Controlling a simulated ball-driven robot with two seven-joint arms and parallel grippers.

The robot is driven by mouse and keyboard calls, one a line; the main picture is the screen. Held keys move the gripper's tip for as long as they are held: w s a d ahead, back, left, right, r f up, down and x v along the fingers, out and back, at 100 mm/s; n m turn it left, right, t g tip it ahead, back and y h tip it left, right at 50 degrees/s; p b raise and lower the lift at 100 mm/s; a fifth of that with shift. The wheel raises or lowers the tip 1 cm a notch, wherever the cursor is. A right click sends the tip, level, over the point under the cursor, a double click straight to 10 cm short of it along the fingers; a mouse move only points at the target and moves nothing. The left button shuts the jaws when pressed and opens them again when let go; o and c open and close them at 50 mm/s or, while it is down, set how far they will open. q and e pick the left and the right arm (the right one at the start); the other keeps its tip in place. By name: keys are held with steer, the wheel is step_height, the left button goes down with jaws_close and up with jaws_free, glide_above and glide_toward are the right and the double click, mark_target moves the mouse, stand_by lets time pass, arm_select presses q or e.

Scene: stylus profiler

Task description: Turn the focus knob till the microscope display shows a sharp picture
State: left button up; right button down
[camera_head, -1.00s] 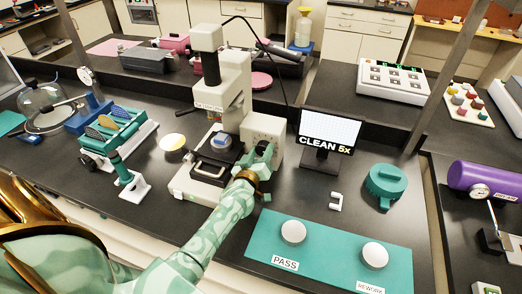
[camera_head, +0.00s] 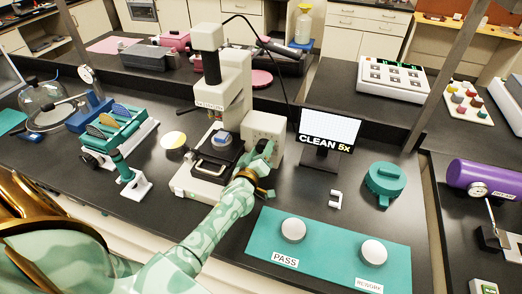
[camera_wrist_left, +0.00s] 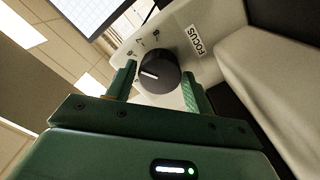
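The microscope (camera_head: 222,100) stands mid-bench, with a small blue-topped piece (camera_head: 221,139) on its dark stage. The dark focus knob (camera_wrist_left: 158,73) sits on a pale housing (camera_head: 263,127) marked FOCUS; its white index line shows in the left wrist view. My left gripper (camera_head: 264,152) is at the housing's front. The display (camera_head: 328,128) shows a white picture with a faint fine grid, labelled CLEAN 5X. My right gripper is not in view.
A teal mat (camera_head: 328,262) marked PASS and REWORK holds two white discs at the front. A teal round container (camera_head: 385,182) and a small white bracket (camera_head: 336,199) lie right of the arm. A teal rack (camera_head: 122,128) stands left.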

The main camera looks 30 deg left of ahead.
arm_select(q)
steer(key=shift+o, duration=0.7)
steer(key=shift+s, duration=0.35)
steer(key=p+v, duration=0.1)
steer(key=v, duration=1.4)
steer(key=shift+s+d+p, duration=0.25)
steer(key=shift+s+p, duration=0.05)
